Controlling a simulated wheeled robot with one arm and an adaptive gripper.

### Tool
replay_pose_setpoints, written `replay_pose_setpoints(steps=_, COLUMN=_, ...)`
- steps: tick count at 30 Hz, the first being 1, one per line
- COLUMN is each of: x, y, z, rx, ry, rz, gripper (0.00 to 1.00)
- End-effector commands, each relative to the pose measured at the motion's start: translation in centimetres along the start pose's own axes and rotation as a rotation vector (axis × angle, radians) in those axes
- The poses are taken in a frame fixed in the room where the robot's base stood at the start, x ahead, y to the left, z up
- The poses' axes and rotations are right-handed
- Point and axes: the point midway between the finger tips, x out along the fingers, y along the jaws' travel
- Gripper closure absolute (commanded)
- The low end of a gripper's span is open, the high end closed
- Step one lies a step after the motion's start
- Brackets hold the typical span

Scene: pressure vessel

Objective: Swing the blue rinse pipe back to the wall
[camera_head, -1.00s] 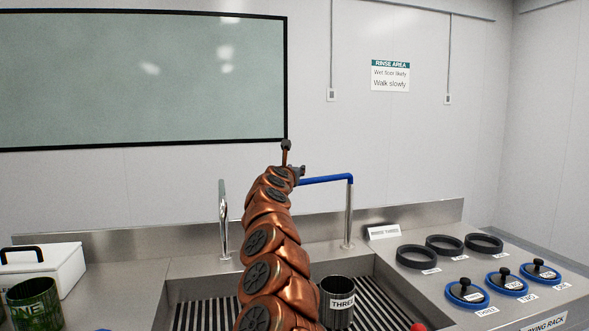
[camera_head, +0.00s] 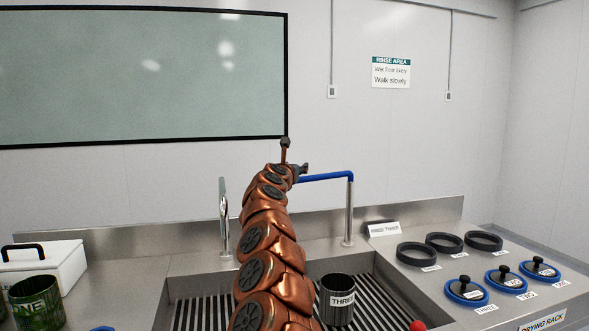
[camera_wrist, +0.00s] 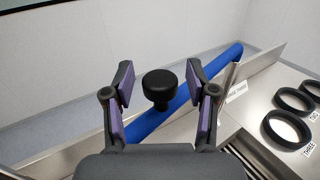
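The blue rinse pipe (camera_head: 328,179) runs sideways from the top of its steel post (camera_head: 349,215) toward my gripper in the head view. In the wrist view the blue pipe (camera_wrist: 218,69) crosses on a slant below and beyond my gripper (camera_wrist: 160,85). A black knob (camera_wrist: 160,84) stands between the two open fingers, with a visible space on each side. In the head view my gripper (camera_head: 301,169) is small and at the pipe's left end; my arm hides that end.
The sink with a slatted floor (camera_head: 195,315) holds a metal canister labelled THREE (camera_head: 338,296). A chrome tap (camera_head: 223,222) stands at left. Black rings (camera_head: 444,243) and blue-rimmed lids (camera_head: 503,279) lie on the right counter. A white box (camera_head: 45,265) is at left.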

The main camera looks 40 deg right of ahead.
Motion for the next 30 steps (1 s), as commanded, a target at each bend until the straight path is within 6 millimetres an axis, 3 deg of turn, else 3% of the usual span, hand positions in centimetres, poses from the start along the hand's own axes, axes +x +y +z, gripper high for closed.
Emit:
replay_pose_setpoints(steps=11, x=0.0, y=0.0, z=0.3, rx=0.0, ry=-0.001, rz=0.0, gripper=0.42)
replay_pose_setpoints(steps=30, x=0.1, y=-0.2, z=3.8, rx=0.0, ry=-0.002, rz=-0.005, gripper=0.42)
